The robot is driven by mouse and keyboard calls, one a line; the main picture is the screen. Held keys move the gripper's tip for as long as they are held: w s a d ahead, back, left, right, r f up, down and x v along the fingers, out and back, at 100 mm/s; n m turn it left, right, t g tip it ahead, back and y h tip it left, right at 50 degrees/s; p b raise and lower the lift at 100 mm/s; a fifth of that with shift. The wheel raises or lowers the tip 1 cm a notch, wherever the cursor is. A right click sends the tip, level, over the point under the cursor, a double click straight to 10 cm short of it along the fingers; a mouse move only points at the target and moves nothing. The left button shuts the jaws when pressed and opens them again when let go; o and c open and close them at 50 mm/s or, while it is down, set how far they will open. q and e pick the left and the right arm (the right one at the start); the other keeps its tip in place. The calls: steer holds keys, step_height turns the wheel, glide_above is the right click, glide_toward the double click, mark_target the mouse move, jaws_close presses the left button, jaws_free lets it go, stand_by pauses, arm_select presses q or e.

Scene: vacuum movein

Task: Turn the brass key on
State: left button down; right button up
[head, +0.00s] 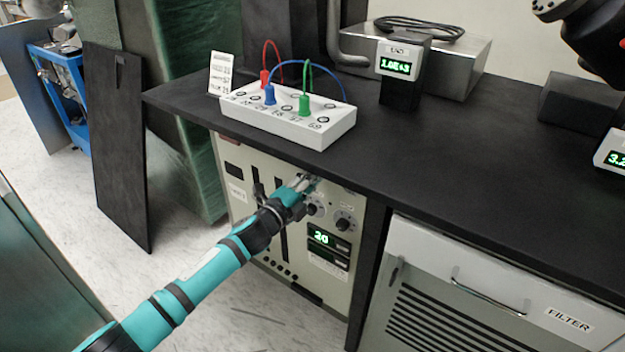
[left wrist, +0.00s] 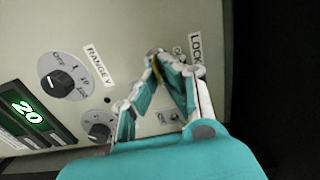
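The brass key (left wrist: 157,69) shows as a small brass-coloured sliver beside the LOCK label (left wrist: 196,50) in the left wrist view. My left gripper (left wrist: 158,62) has its fingertips drawn together around it at the panel, and they hide most of the key and its lock. The key's angle cannot be told. In the head view my left gripper (head: 305,183) reaches the upper part of the beige control panel (head: 232,160), just under the bench edge, and covers the key. My right gripper is in neither view.
Range knobs (left wrist: 63,83) and a green display reading 20 (left wrist: 27,111) lie beside the gripper. The black benchtop (head: 440,150) overhangs the panel. A white socket box (head: 325,129) with coloured leads stands above. A FILTER cabinet (head: 590,335) is at the right.

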arm_select(q)
steer(key=shift+f, duration=0.15)
stand_by(0.3)
steer(key=c, duration=1.5)
jaws_free()
steer(key=v, duration=1.2)
